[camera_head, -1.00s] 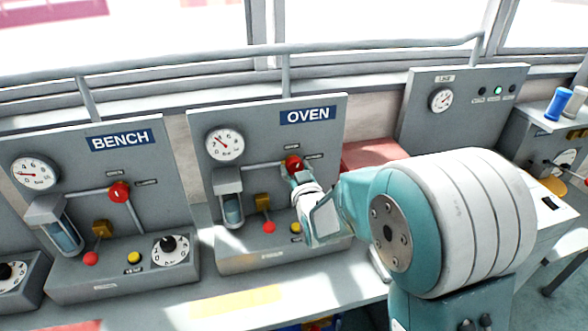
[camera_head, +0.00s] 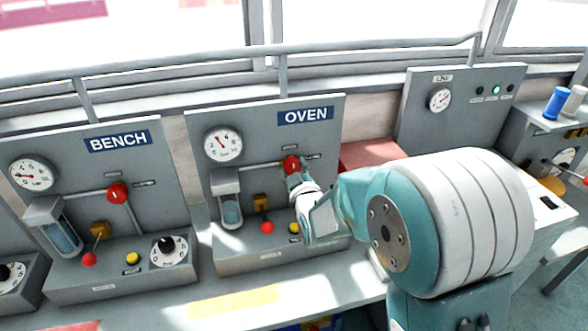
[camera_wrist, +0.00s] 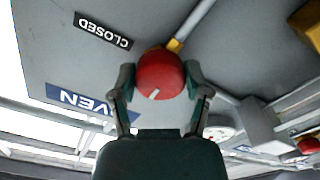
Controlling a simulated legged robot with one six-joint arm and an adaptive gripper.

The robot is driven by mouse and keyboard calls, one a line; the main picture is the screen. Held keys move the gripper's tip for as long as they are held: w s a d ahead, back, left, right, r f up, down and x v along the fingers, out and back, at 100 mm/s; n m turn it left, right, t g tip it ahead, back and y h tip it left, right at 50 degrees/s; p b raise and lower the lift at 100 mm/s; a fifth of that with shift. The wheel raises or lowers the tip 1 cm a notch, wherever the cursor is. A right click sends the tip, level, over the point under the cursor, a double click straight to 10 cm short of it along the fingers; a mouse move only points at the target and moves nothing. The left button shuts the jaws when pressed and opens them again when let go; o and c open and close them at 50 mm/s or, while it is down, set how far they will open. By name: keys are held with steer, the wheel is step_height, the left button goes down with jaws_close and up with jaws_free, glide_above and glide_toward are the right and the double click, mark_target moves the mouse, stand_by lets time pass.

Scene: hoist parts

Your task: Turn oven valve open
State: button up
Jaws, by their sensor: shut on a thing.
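The oven panel (camera_head: 265,135) stands in the middle of the head view under a blue OVEN sign (camera_head: 306,116). Its red round valve knob (camera_head: 291,164) sits at the end of a grey pipe. In the wrist view the knob (camera_wrist: 159,75) shows a short white mark, pointing down and left. My gripper (camera_wrist: 160,80) has one finger on each side of the knob and is shut on it. A CLOSED label (camera_wrist: 103,30) lies up and left of the knob. In the head view my gripper (camera_head: 297,176) partly covers the panel below the knob.
The bench panel (camera_head: 120,165) stands to the left with its own red knob (camera_head: 119,192). A line panel (camera_head: 462,110) stands at the right.

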steer(key=o, duration=1.1)
steer(key=shift+a, duration=0.1)
steer(key=shift+o, duration=0.2)
steer(key=shift+a, duration=0.1)
steer(key=shift+s, duration=0.1)
steer(key=v, duration=1.1)
steer(key=shift+s, duration=0.35)
